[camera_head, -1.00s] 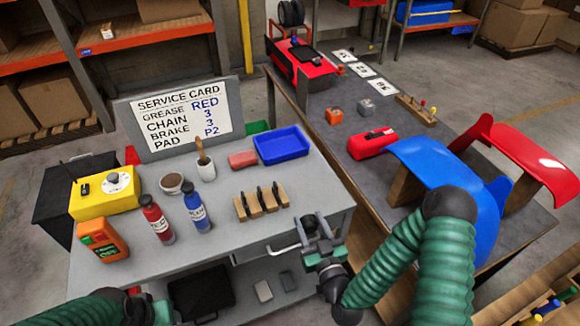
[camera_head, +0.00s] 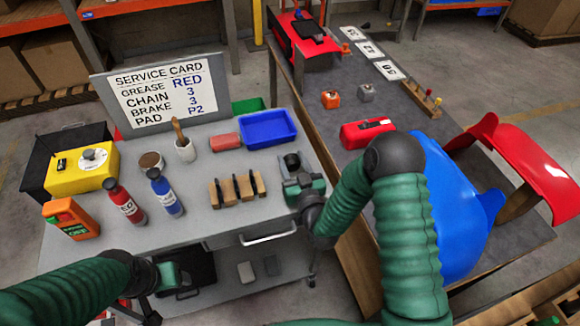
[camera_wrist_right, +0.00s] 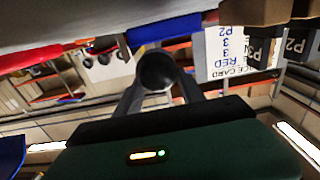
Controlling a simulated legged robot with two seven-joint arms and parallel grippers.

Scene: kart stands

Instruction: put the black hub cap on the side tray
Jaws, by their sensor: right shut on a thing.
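My right gripper (camera_head: 292,168) is above the right end of the grey service cart top (camera_head: 200,215). It is shut on a small round black thing, which I take for the black hub cap (camera_head: 292,160). In the right wrist view the black hub cap (camera_wrist_right: 157,70) shows between the two grey fingers. A blue tray (camera_head: 290,136) sits at the cart's back right corner, just behind the gripper; I cannot tell if it is the side tray. My left gripper (camera_head: 165,290) is low at the cart's front, its fingers unclear.
Several wooden-backed pads (camera_head: 230,193) stand left of my right gripper. A workbench (camera_head: 330,125) with a red box (camera_head: 366,132) is on the right.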

